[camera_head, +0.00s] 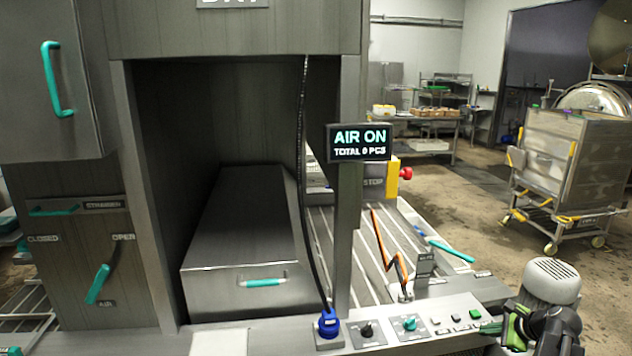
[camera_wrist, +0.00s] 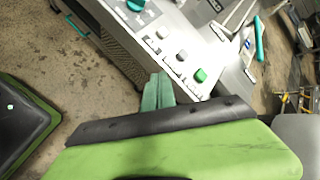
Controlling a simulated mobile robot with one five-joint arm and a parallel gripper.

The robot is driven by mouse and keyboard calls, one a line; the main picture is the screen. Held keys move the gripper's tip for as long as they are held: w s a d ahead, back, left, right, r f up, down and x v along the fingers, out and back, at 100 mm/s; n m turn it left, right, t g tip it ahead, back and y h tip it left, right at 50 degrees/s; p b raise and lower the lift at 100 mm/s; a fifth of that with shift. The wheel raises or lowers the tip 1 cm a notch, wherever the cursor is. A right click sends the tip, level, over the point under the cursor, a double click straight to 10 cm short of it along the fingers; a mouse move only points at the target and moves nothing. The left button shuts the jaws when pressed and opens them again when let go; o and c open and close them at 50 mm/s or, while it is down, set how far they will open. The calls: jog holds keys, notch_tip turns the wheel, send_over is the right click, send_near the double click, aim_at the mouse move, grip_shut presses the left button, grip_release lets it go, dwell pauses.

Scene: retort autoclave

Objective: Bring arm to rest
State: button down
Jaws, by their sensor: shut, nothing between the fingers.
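My gripper (camera_head: 490,327) is at the lower right of the head view, beside the right end of the control panel (camera_head: 420,318). Its green fingertips are closed together with nothing between them. My arm is folded close at the lower right corner of the head view.
A grey machine with a long metal box (camera_head: 240,235) fills the left. A display (camera_head: 358,143) reads AIR ON, TOTAL 0 PCS. A red stop button (camera_head: 405,174) is behind it. A wheeled metal cart (camera_head: 565,165) stands at right on open floor.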

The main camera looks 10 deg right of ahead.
jog(key=w+a+f+n+g+y, duration=0.1)
jog(key=w+a+n, duration=0.2)
jog(key=a, duration=0.3)
jog(key=w+a+f+n+g, duration=0.1)
jog(key=w+a+f+n, duration=0.15)
jog(key=a, duration=0.45)
jog(key=s+a+f+n+g+h, duration=0.1)
jog(key=a+n+g, duration=0.2)
jog(key=a+n, duration=0.6)
jog(key=s+a+f+n+g+h, duration=0.1)
jog(key=a+n, duration=0.9)
jog(key=a, duration=1.4)
jog(key=s+f+g, duration=0.1)
jog(key=g, duration=0.1)
jog(key=shift+a+g+h, duration=0.3)
jog(key=shift+a, duration=0.05)
